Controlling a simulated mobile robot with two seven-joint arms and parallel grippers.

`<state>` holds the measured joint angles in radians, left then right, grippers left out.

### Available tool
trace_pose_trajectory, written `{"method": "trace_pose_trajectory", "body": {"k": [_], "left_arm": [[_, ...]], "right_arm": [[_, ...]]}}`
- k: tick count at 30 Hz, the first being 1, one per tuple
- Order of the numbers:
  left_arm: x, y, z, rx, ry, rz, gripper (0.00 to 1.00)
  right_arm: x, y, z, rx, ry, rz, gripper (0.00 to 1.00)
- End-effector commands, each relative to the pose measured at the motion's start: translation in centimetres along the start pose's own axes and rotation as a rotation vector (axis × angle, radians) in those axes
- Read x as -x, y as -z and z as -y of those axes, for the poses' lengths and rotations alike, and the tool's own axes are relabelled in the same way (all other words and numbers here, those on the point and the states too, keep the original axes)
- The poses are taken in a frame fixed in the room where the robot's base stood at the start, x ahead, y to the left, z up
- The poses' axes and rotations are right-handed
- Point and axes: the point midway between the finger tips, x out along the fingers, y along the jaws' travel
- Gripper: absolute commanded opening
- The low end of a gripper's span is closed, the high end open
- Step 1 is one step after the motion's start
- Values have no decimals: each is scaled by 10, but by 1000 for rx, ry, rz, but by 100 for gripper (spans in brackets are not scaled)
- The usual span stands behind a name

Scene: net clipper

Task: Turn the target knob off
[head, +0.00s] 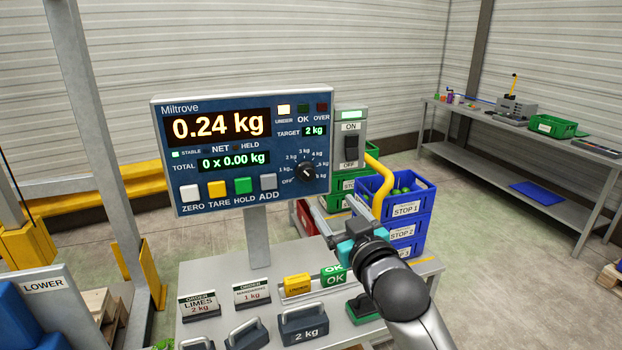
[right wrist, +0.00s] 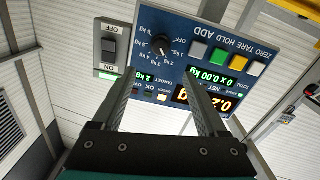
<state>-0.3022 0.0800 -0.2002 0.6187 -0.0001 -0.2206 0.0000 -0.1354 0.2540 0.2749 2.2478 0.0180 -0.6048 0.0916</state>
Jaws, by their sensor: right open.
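The target knob (head: 307,173) is a black round dial at the lower right of the blue scale panel (head: 240,188), ringed by marks from OFF to several kg. The target display (head: 314,130) reads 2 kg. My right gripper (head: 332,211) is open and empty, below and right of the knob, apart from the panel. In the right wrist view the panel is upside down, and the knob (right wrist: 160,45) lies beyond and between the open fingers (right wrist: 160,100). My left gripper is not in view.
An ON/OFF switch box (head: 351,148) adjoins the panel's right edge. Square buttons (head: 229,187) line its bottom. Weights (head: 303,323), order cards and OK blocks stand on the table below. Blue STOP crates (head: 407,228) and a yellow curved pipe (head: 380,185) are close to my right arm.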

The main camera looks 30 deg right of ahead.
Motion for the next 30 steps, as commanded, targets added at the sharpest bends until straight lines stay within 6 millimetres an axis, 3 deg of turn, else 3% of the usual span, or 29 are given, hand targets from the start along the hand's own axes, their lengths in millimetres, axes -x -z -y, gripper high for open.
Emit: {"method": "trace_pose_trajectory", "body": {"k": [21, 30], "left_arm": [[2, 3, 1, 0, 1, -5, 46], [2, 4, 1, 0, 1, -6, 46]], "right_arm": [[-106, 0, 1, 1, 1, 2, 76], [-135, -2, 1, 1, 2, 4, 76]]}}
